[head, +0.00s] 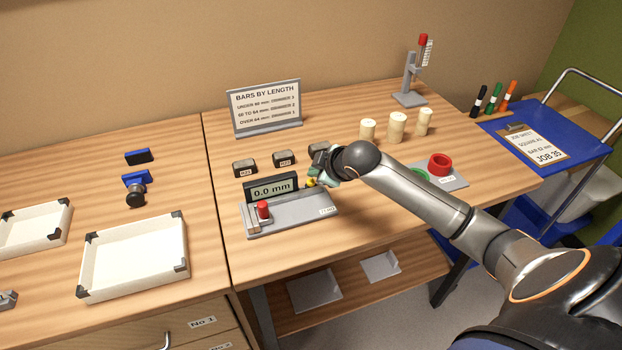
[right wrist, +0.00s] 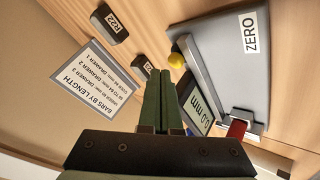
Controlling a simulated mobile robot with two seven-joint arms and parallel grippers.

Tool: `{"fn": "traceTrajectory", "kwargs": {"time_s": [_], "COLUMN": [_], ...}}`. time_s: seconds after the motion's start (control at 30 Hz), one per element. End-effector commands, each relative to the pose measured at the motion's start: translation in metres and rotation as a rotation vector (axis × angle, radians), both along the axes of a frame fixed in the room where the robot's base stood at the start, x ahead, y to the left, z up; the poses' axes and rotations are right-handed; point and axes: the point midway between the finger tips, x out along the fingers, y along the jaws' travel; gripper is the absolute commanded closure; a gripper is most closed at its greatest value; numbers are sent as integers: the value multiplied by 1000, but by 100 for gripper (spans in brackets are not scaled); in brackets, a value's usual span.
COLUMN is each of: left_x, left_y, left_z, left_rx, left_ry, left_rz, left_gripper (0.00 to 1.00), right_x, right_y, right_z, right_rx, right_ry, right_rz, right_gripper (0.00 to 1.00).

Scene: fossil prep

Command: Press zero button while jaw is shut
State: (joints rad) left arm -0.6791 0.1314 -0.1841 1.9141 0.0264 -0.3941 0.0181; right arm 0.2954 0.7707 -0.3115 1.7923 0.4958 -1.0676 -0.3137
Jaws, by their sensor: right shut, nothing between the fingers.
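The measuring gauge (head: 290,217) is a grey base on the table with a display (head: 271,190) reading 0.0 mm. A red-knobbed slider (head: 263,211) is at its left end, close to the end block. The yellow button (head: 310,183) is at the right of the display, beside my right gripper (head: 317,179). In the right wrist view my right gripper (right wrist: 160,77) is shut and empty, its tips just short of the yellow button (right wrist: 177,61) in the picture. Whether they touch is unclear. The ZERO label (right wrist: 251,34) shows on the base. My left gripper is out of view.
Dark labelled blocks (head: 244,167) stand behind the gauge, with a sign (head: 265,106) farther back. White trays (head: 134,257) are at left.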

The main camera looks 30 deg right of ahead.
Motion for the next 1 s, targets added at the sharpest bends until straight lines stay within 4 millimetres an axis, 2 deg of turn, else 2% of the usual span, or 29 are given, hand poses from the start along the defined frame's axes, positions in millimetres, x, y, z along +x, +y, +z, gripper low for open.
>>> {"fn": "traceTrajectory", "kwargs": {"time_s": [0.27, 0.7, 1.0], "left_x": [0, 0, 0], "left_y": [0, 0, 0], "left_z": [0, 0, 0], "left_rx": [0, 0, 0], "left_ry": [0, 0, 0], "left_rz": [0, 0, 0], "left_gripper": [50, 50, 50], "right_x": [0, 1, 0], "right_y": [0, 0, 0], "right_z": [2, 43, 51], "right_rx": [0, 0, 0], "right_ry": [-2, -4, -2], "right_rz": [1, 0, 1], "right_gripper": [100, 100, 100]}}
